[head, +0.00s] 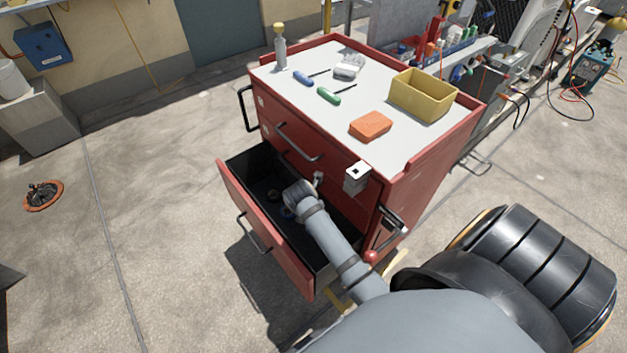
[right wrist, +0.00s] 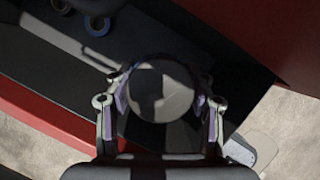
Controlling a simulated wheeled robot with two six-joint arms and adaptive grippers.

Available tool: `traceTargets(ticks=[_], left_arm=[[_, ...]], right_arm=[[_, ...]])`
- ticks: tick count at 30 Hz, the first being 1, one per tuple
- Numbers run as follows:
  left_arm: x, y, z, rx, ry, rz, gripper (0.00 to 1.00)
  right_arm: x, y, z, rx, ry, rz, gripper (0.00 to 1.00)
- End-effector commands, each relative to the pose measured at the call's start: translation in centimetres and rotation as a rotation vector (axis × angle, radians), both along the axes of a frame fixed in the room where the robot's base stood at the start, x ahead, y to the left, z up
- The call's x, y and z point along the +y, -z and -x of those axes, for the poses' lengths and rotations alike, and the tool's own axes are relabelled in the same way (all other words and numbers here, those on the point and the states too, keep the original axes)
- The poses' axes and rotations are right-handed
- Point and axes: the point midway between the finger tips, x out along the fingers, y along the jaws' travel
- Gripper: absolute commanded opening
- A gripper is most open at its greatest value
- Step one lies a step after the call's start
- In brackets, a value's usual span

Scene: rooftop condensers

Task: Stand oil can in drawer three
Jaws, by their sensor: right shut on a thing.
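The red tool cabinet (head: 415,185) has a lower drawer (head: 264,230) pulled open. My right arm reaches down into this drawer, and its gripper is hidden from the head view. In the right wrist view my right gripper (right wrist: 162,88) is shut on a round grey thing (right wrist: 160,98), seen end-on, probably the oil can. It is over the dark drawer floor, between the red drawer front and the cabinet. I cannot tell whether it touches the floor. My left gripper is not in view.
Blue and tan rings lie in the drawer, and a blue ring (right wrist: 98,24) shows in the right wrist view. The cabinet top holds a yellow bin (head: 423,95), an orange block (head: 370,125), two screwdrivers and a yellow-capped bottle (head: 280,50). Open ground lies left.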

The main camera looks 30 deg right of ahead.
Motion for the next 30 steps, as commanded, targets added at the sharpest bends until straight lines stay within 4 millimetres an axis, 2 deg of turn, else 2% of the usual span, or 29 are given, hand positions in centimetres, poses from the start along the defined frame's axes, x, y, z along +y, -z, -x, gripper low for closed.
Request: traceTargets(ticks=[1, 2, 6, 12, 15, 21, 27, 30], left_arm=[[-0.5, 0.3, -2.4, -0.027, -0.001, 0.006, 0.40], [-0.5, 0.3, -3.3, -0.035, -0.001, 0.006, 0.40], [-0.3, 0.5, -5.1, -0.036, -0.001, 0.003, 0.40], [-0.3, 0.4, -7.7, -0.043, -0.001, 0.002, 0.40], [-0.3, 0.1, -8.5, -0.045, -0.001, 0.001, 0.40], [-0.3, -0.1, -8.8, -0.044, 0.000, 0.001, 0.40], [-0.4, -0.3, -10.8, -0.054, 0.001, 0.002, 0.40], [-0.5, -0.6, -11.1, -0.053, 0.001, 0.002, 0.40]], right_arm=[[0.0, 1.8, 0.0, 0.002, 0.000, 0.000, 0.11], [0.0, 2.6, 0.1, 0.002, 0.000, 0.000, 0.11], [0.0, 6.5, 0.0, 0.001, 0.000, 0.001, 0.11], [0.0, 10.8, 0.0, -0.001, 0.001, -0.001, 0.11], [0.0, 12.0, -0.1, -0.002, -0.001, 0.000, 0.11], [0.0, 12.5, -0.1, -0.002, 0.001, 0.000, 0.11], [0.0, 15.7, 0.0, -0.001, 0.000, 0.000, 0.11], [0.0, 16.2, -0.1, -0.002, 0.001, 0.000, 0.11]])
